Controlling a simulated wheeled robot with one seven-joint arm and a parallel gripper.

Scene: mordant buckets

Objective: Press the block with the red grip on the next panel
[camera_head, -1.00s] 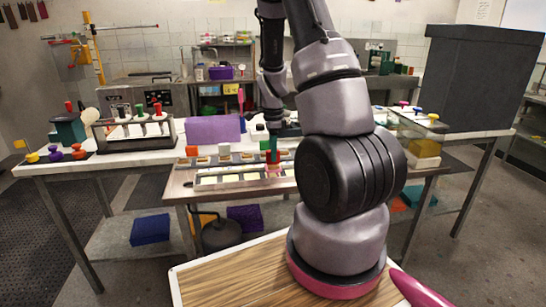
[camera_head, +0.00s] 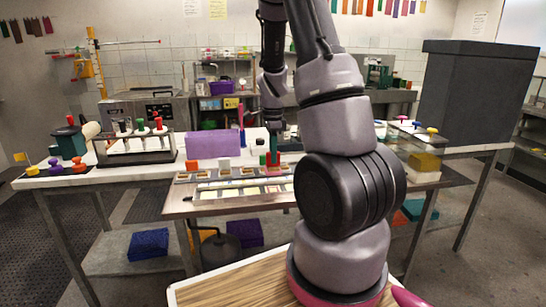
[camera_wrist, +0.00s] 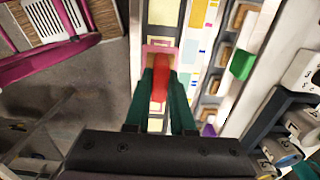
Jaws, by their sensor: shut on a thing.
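My gripper (camera_wrist: 162,100) has teal fingers closed around the red grip (camera_wrist: 160,78) of a block whose pink edge (camera_wrist: 158,48) shows beyond the fingertips. In the head view the red grip (camera_head: 268,159) is small, low between the fingers, over the right part of the worktable. A strip of pale panels (camera_head: 215,186) lies along that table. In the wrist view a pale yellow panel (camera_wrist: 163,12) lies just beyond the block. I cannot tell whether the block's underside touches the surface.
A row of brown-filled trays (camera_head: 199,174) runs behind the panels, with a block with a white grip (camera_head: 224,163) nearby. A green grip (camera_wrist: 243,62) stands right of the block in the wrist view.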

